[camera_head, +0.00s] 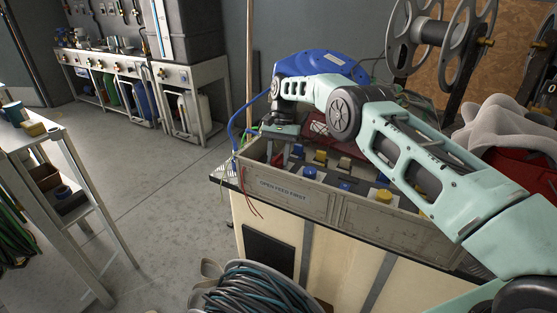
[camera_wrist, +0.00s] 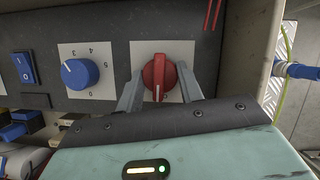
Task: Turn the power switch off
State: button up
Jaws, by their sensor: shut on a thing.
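A red rotary knob (camera_wrist: 153,73) sits on a white square plate in the wrist view. Its white pointer line points straight down in the picture. My gripper (camera_wrist: 159,84) has one finger on each side of the knob and is shut on it. In the head view my arm reaches over the bench, and the knob is hidden. A blue rocker switch (camera_wrist: 23,69) marked I and O is at the left of the same dark panel. I cannot tell which one is the power switch.
A blue numbered dial (camera_wrist: 80,74) lies between the rocker and the knob. A grey box (camera_head: 300,194) labelled "OPEN FEED FIRST" holds several coloured parts. A metal reel (camera_head: 436,35) stands behind my arm.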

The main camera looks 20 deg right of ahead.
aim_at(278, 155)
jog(key=shift+n, duration=0.4)
jog(key=o, duration=1)
jog(key=shift+r, duration=0.1)
notch_tip(278, 155, up, 10)
jog(key=shift+f, duration=0.1)
